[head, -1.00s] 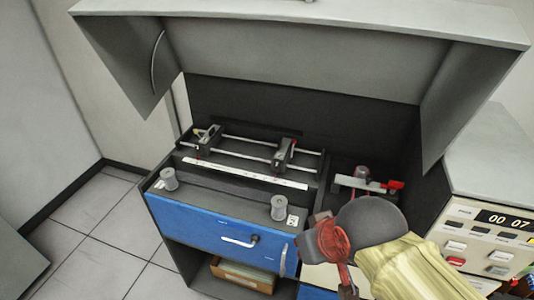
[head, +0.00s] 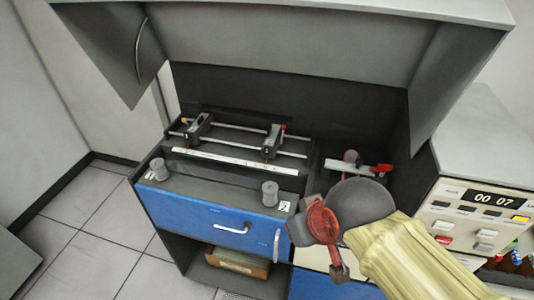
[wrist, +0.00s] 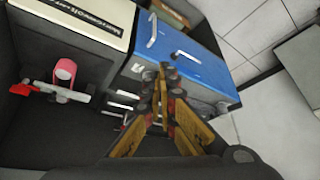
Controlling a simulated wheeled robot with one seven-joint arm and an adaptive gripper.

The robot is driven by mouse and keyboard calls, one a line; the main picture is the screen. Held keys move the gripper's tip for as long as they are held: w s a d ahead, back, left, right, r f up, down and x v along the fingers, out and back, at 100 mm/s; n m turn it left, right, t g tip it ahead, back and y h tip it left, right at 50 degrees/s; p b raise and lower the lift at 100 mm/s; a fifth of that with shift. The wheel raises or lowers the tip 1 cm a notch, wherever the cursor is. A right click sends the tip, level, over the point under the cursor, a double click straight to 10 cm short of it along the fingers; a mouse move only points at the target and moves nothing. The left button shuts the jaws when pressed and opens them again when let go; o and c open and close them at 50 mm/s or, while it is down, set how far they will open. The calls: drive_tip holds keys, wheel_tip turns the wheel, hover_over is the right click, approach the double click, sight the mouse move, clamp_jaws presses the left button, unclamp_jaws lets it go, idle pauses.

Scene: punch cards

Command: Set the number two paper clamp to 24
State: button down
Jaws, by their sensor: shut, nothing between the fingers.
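Two dark paper clamps sit on metal rails in the open machine in the head view, a left clamp (head: 199,125) and a right clamp (head: 273,141). A white scale strip (head: 235,161) runs in front of them; its figures are too small to read. A grey left knob (head: 157,169) and a grey right knob (head: 270,193) stand on the front ledge. A small label (head: 286,207) beside the right knob seems to read 2. My gripper (head: 338,270) is right of the right knob, apart from it. In the wrist view its fingers (wrist: 165,75) are together and empty.
The blue drawer front (head: 215,215) has handles. A raised hood (head: 270,60) overhangs the machine. A red-handled lever (head: 358,168) is at the right. A panel with a display (head: 493,199) reading 00 07 stands farther right. A box (head: 238,261) lies on the lower shelf.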

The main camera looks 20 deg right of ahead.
sight(266, 147)
drive_tip(key=c, duration=2.6)
unclamp_jaws()
